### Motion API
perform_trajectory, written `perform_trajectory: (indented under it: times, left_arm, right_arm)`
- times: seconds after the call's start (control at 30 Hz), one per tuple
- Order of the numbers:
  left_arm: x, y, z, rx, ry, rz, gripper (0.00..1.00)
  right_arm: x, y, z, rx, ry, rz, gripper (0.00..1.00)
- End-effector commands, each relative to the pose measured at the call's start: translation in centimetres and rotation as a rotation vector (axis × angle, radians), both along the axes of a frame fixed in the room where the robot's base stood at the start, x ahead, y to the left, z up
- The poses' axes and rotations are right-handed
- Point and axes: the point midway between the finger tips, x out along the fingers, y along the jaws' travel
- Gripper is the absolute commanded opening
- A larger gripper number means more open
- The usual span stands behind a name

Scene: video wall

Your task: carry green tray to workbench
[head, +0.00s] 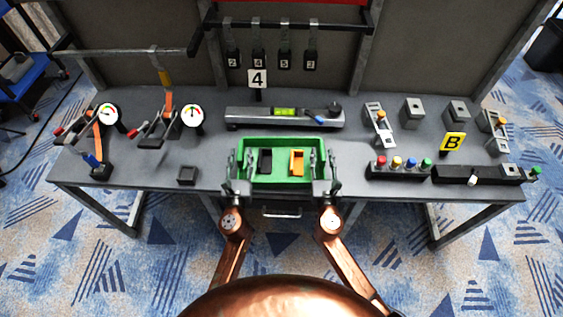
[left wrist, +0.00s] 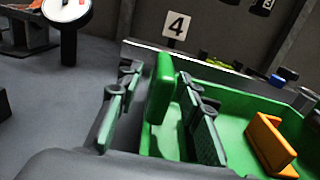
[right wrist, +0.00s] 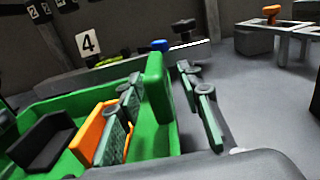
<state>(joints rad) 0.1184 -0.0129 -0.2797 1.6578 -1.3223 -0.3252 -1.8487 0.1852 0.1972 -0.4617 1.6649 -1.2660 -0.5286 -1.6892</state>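The green tray (head: 283,180) is at the front middle of the grey workbench (head: 213,165), level and apparently resting on it. A black block (head: 265,161) and an orange block (head: 297,162) are inside it. My left gripper (head: 234,162) is at the tray's left end. In the left wrist view its fingers straddle the raised green end wall (left wrist: 162,92), with gaps on both sides. My right gripper (head: 323,163) is at the right end. In the right wrist view its fingers stand apart around the raised end wall (right wrist: 157,100), with a gap on the outer side.
Gauges and levers are at left. A small dark block (head: 187,175) lies left of the tray.

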Motion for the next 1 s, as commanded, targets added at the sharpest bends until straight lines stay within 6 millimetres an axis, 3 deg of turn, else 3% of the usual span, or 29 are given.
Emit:
perform_trajectory:
  times: [0.37,0.83,1.0]
  left_arm:
    - [0.53,-0.01,-0.02,0.000,0.001,0.000,0.33]
    - [0.50,0.00,-0.02,0.000,0.000,0.000,0.01]
    - [0.50,0.00,-0.02,0.000,0.001,0.000,0.00]
  right_arm:
    - [0.53,-0.01,0.04,0.000,-0.001,0.000,0.33]
    - [0.51,-0.01,0.04,0.000,0.000,0.000,0.01]
    - [0.51,-0.01,0.03,0.000,0.000,0.000,0.00]
